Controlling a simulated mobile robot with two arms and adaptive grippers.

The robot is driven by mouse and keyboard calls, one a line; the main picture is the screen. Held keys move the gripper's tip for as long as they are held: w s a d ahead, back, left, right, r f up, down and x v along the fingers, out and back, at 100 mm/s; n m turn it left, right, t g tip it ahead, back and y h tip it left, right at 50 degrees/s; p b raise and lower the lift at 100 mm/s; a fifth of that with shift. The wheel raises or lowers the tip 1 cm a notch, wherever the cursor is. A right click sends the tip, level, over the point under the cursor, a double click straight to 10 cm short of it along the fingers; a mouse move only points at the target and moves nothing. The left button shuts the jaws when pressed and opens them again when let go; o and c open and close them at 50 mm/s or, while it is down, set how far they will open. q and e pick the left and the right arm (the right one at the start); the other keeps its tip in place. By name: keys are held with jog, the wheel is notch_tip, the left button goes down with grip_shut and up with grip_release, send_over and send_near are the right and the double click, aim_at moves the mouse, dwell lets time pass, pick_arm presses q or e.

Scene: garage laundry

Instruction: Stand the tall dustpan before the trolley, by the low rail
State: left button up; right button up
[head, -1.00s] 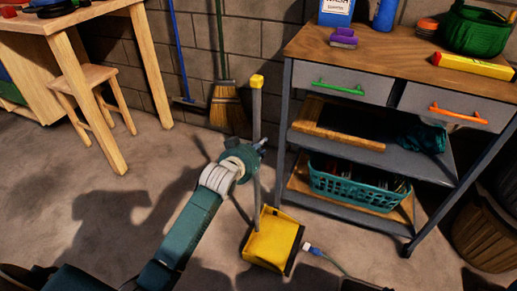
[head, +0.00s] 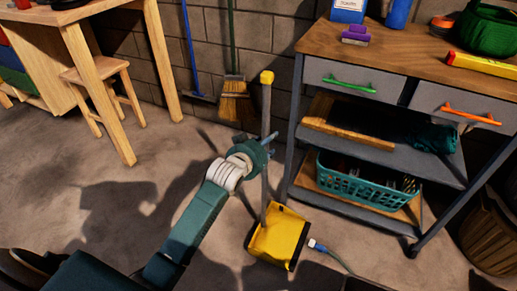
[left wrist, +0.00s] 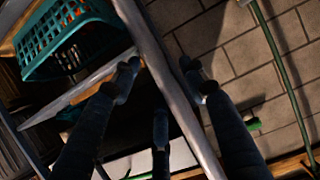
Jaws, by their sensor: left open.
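The tall dustpan stands upright on the floor, with a yellow pan (head: 280,243), a grey pole and a yellow grip (head: 267,77). It is before the left end of the grey trolley (head: 350,212), whose low front rail shows. My left gripper (head: 273,141) is open at the pole's mid-height and overlaps it in the head view. In the left wrist view its dark fingers (left wrist: 158,76) sit either side of a slanting grey bar. My right gripper is not in view.
A teal basket (head: 366,186) is on the trolley's bottom shelf. A hose end (head: 316,246) lies by the pan. A broom (head: 234,100) leans on the brick wall, and a wooden stool (head: 90,75) stands at the left. A wicker bin (head: 489,238) is at right. Floor at left is clear.

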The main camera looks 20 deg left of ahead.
pick_arm(q)
jog(key=p+v, duration=0.3)
jog(key=v, duration=0.8)
jog(key=s+d+f+g, duration=0.1)
jog(key=s+f+g, duration=0.2)
jog(key=s, duration=0.7)
jog(key=s+d+f+m+g, duration=0.1)
jog(key=s+f+g, duration=0.2)
jog(key=s, duration=0.7)
jog(key=s+d+f+g, duration=0.2)
jog(key=s+f+g, duration=0.1)
jog(key=s+f, duration=0.4)
jog(key=s, duration=0.3)
jog(key=shift+s+m+g, duration=0.35)
jog(key=shift+m+g, duration=0.05)
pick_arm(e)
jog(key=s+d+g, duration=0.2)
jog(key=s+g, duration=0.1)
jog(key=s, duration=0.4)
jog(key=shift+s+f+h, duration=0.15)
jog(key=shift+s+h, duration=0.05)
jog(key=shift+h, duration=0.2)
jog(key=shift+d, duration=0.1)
